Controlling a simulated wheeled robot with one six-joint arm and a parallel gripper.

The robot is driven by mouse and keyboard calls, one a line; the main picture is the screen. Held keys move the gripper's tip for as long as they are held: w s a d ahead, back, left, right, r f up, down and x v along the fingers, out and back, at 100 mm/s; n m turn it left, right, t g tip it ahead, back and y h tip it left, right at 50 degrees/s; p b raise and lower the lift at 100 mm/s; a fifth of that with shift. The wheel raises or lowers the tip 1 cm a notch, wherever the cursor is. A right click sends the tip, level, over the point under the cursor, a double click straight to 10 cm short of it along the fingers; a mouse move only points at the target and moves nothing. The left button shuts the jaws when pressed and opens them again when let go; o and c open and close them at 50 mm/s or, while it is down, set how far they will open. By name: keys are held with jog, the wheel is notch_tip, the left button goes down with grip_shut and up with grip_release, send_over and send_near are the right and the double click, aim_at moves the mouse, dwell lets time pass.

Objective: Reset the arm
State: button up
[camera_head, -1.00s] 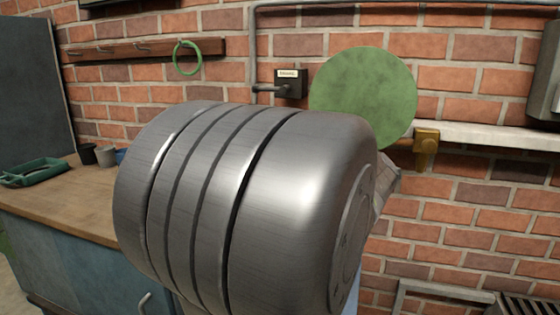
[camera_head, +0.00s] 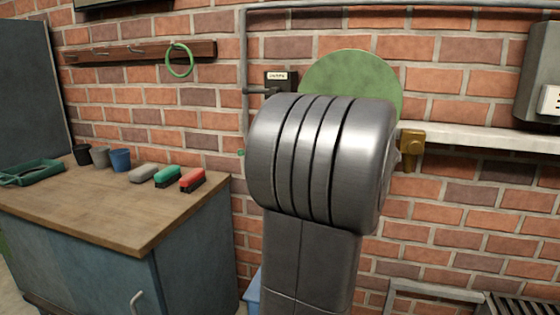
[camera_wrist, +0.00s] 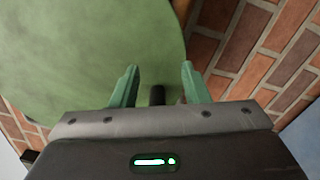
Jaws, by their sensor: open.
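My gripper (camera_wrist: 158,85) shows in the wrist view with its two green fingers spread apart. In the head view my grey metal arm stands in the middle and hides my gripper. The same green disc (camera_head: 350,75) shows behind the arm, against the wall.
A wooden-topped workbench (camera_head: 110,215) stands at the left. It bears a green tray (camera_head: 32,172), several cups and brushes, including a red brush (camera_head: 192,180). A rack with a green ring (camera_head: 179,60) hangs above.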

jog(key=s+d+r+n+p, duration=0.2)
jog(key=d+r+n+p, duration=0.4)
jog(key=r+n, duration=0.4)
jog(key=shift+d+n+p, duration=0.35)
jog(key=shift+n+p, duration=0.2)
jog(key=shift+n, duration=0.05)
jog(key=shift+s+a+f, duration=0.1)
